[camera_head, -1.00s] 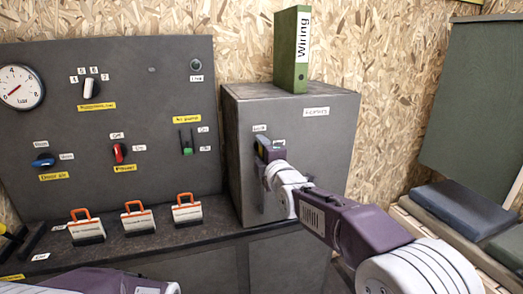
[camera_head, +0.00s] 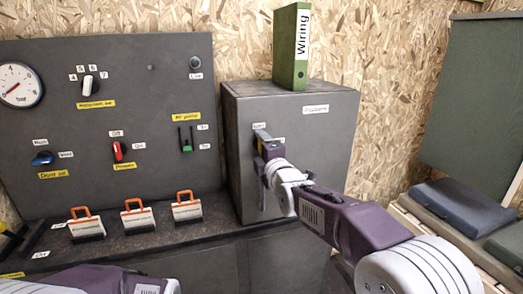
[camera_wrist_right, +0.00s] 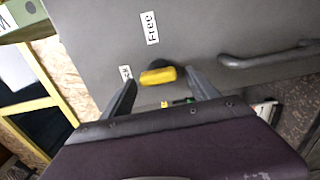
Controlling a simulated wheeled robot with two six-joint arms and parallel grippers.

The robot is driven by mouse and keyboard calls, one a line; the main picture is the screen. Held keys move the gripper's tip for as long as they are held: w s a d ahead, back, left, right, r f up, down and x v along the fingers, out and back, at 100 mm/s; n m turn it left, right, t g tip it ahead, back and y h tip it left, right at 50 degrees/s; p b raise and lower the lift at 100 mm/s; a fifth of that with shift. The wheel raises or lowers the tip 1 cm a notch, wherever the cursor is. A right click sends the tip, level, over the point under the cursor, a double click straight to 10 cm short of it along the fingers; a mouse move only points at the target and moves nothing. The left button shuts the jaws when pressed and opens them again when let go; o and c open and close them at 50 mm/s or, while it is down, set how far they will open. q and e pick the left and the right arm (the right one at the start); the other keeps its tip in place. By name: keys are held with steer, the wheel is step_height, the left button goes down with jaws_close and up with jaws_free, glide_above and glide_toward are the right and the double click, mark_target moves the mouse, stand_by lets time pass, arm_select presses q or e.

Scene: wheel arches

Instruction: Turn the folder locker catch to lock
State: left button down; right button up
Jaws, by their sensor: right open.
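The folder locker (camera_head: 325,135) is a grey box on the bench, with a green "Wiring" folder (camera_head: 290,60) upright on top. Its yellow catch (camera_wrist_right: 158,76) shows in the right wrist view, between the two spread fingers of my right gripper (camera_wrist_right: 160,82). A "Free" label (camera_wrist_right: 151,28) is above the catch in that view; a second label (camera_wrist_right: 125,73) is partly hidden by the left finger. In the head view my right gripper (camera_head: 262,142) is at the locker front and hides most of the catch. Only part of my left arm shows, without its gripper.
A bar handle (camera_wrist_right: 268,57) sticks out of the locker door near the catch. Left of the locker is a dark panel (camera_head: 130,180) with a gauge (camera_head: 20,85) and several switches. Orange-handled cases (camera_head: 139,216) stand on the bench before it. Cushions (camera_head: 460,205) lie at the right.

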steer(key=v, duration=0.9)
